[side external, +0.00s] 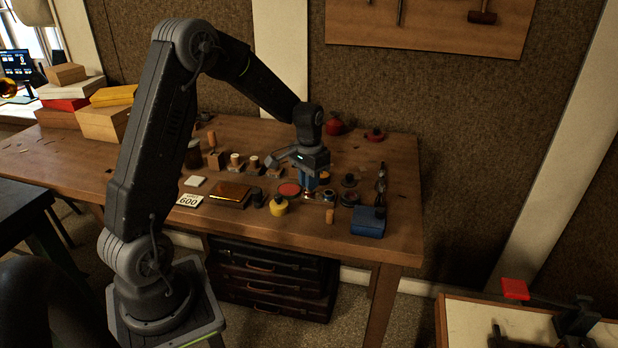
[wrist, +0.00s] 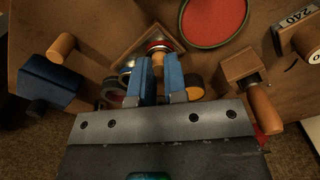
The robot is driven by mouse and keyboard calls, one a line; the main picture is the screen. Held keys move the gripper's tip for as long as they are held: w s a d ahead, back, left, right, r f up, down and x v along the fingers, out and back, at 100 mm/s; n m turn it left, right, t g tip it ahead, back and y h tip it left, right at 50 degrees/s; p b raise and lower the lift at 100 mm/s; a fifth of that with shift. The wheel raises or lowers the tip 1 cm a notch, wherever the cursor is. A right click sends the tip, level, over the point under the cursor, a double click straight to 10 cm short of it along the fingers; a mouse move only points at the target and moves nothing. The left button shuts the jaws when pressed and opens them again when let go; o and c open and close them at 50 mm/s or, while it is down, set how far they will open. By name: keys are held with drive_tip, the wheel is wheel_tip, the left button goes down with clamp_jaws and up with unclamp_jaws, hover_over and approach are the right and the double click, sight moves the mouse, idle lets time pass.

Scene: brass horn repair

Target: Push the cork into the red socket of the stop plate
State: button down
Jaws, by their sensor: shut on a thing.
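My gripper (wrist: 161,82) is shut on a tan cork (wrist: 158,61), held between its blue fingertips. In the side view my gripper (side external: 310,182) points down low over the right part of the bench. The stop plate (wrist: 130,46) lies under the fingertips in the wrist view, turned like a diamond. Its red socket (wrist: 158,45) shows as a red ring at the cork's far end. The cork's end lines up with the ring and appears to meet it. How deep it sits I cannot tell, because the cork and fingers hide part of the socket.
A round red-topped tin (side external: 289,189) lies close left of my gripper. A blue box (side external: 368,222) and a small upright tan cylinder (side external: 329,216) stand to the right and front. A yellow-based item (side external: 278,206) stands front left. Several small parts crowd the bench (side external: 395,245); its front right is bare.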

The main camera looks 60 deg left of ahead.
drive_tip(key=shift+f, duration=0.1)
drive_tip(key=c, duration=0.8)
unclamp_jaws()
drive_tip(key=shift+o, duration=0.2)
drive_tip(key=shift+r, duration=3.55)
